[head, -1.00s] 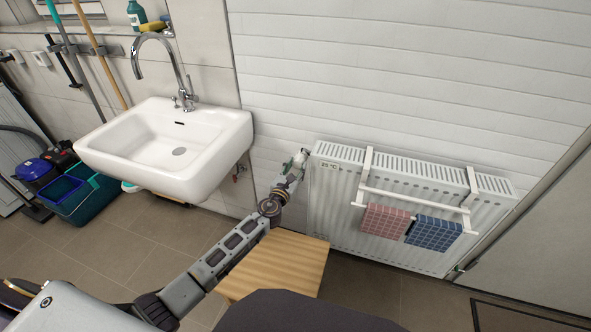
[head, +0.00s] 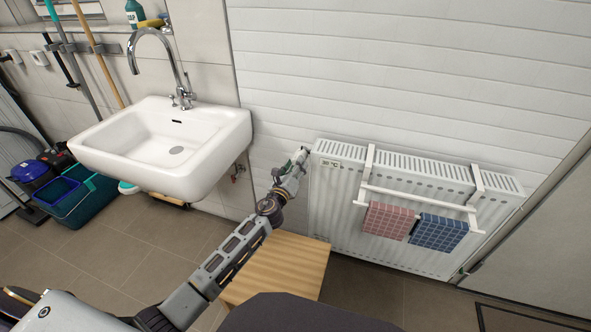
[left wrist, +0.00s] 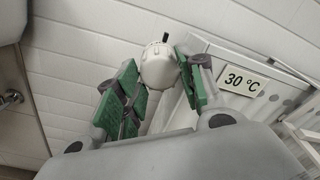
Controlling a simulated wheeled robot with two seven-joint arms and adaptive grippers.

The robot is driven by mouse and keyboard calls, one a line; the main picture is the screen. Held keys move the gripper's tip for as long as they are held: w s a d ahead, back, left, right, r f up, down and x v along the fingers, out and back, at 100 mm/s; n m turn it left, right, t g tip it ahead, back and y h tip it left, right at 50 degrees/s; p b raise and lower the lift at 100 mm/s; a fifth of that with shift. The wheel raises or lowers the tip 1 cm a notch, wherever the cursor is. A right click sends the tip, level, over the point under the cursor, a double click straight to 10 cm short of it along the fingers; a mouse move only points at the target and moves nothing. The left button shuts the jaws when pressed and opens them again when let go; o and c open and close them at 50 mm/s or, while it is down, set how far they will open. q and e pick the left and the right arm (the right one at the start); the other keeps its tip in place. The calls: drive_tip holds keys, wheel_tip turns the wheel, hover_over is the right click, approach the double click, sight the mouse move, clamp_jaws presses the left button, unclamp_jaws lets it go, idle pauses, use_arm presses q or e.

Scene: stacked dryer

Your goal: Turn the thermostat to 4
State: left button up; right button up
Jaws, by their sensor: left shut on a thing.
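My left gripper (left wrist: 157,76) is shut on the thermostat, with one green-padded finger on each side. In the head view the left gripper (head: 301,158) reaches the radiator's upper left corner and mostly hides the knob. A sign on the radiator (head: 340,205) reads 30 °C (left wrist: 243,81). My right gripper is not in view.
A wooden stool or small table (head: 272,268) stands below my left arm. A white sink (head: 160,140) is on the wall to the left. A white rack (head: 415,198) with a red cloth (head: 388,221) and a blue cloth (head: 437,232) hangs on the radiator.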

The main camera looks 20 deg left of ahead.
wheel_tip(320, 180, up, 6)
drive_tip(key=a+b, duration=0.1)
use_arm(q)
drive_tip(key=shift+n+y+p, duration=0.5)
drive_tip(key=shift+n+p, duration=1)
drive_tip(key=shift+n, duration=9.2)
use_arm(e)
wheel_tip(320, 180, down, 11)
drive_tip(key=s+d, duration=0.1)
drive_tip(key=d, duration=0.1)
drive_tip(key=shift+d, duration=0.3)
use_arm(q)
drive_tip(key=o, duration=1)
drive_tip(key=shift+r, duration=0.1)
